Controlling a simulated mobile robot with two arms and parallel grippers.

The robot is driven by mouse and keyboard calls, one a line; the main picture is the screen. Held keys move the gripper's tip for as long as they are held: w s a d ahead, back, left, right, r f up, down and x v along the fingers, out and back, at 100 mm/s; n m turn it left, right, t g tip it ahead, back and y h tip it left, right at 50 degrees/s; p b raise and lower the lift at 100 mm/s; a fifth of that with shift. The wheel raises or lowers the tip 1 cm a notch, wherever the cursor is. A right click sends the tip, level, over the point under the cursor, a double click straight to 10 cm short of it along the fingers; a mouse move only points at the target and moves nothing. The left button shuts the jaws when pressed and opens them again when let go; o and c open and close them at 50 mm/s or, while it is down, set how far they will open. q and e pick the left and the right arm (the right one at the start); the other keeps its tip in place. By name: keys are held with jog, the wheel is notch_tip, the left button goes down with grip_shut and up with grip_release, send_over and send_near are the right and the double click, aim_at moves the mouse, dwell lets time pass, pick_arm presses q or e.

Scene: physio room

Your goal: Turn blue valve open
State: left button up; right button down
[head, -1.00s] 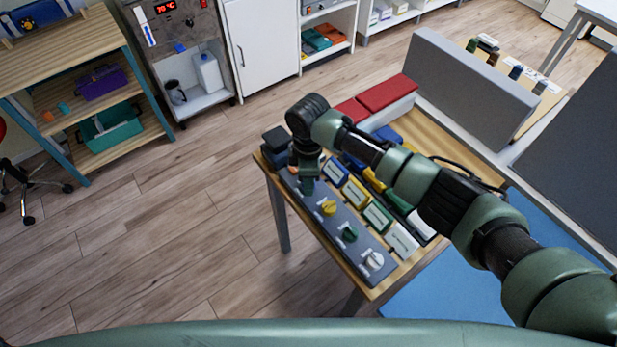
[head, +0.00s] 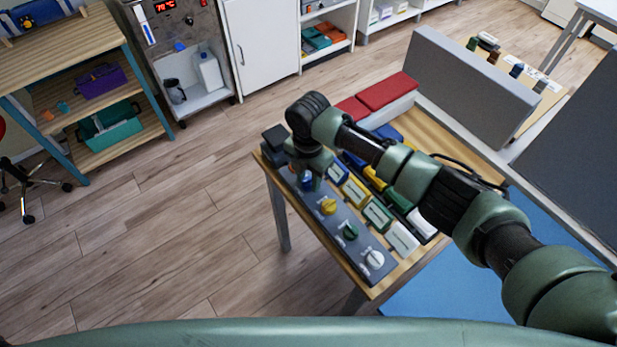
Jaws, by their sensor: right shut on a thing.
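The blue valve (head: 307,183) is at the far left end of a grey panel (head: 338,220) on the wooden table. Only part of it shows below my right gripper (head: 305,174). My right gripper points down from above and is shut on the blue valve; its fingertips are partly hidden by the wrist. A yellow valve (head: 327,207), a green valve (head: 350,231) and a white valve (head: 375,259) follow along the panel towards the near end. My left gripper is not in view.
Blue, yellow, green and white labelled blocks (head: 378,214) lie right beside the panel, under my right forearm. Red blocks (head: 387,92) and a grey upright divider (head: 470,85) stand behind. The floor (head: 170,240) left of the table is clear.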

aim_at(308, 180)
jog(key=shift+r+n, duration=0.1)
jog(key=shift+n, duration=0.8)
jog(key=shift+w, duration=0.1)
jog(key=c, duration=1)
grip_release()
notch_tip(308, 180, up, 8)
jog(key=shift+f+b, duration=0.1)
jog(key=shift+b, duration=0.65)
jog(key=shift+f, duration=0.1)
